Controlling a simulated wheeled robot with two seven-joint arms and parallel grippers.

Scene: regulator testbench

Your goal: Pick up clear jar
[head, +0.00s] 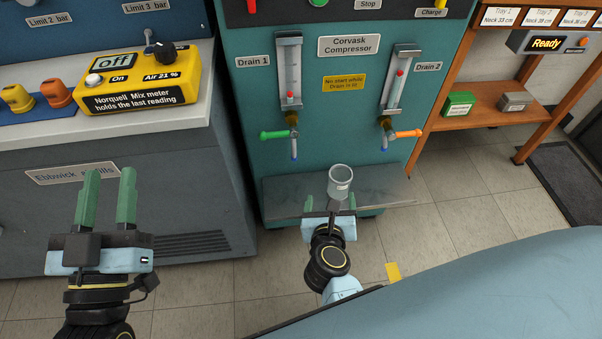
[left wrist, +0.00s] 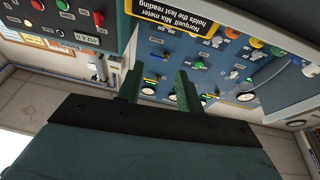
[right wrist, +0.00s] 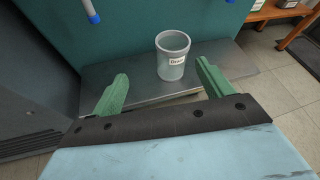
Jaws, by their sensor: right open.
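The clear jar (head: 340,183) stands upright on the grey metal shelf (head: 285,198) at the foot of the teal compressor. My right gripper (head: 331,204) is open just in front of the jar. In the right wrist view its two green fingers (right wrist: 160,84) are spread to either side, with the jar beyond them and not between the tips. My left gripper (head: 110,182) is open and empty in front of the grey cabinet; its fingers also show in the left wrist view (left wrist: 158,82).
Above the shelf hang the Drain 1 tap with a green handle (head: 274,134) and the Drain 2 tap with an orange handle (head: 408,133). A yellow mix meter (head: 140,83) sits on the cabinet at left. A wooden bench (head: 480,112) stands at right. Open floor lies between.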

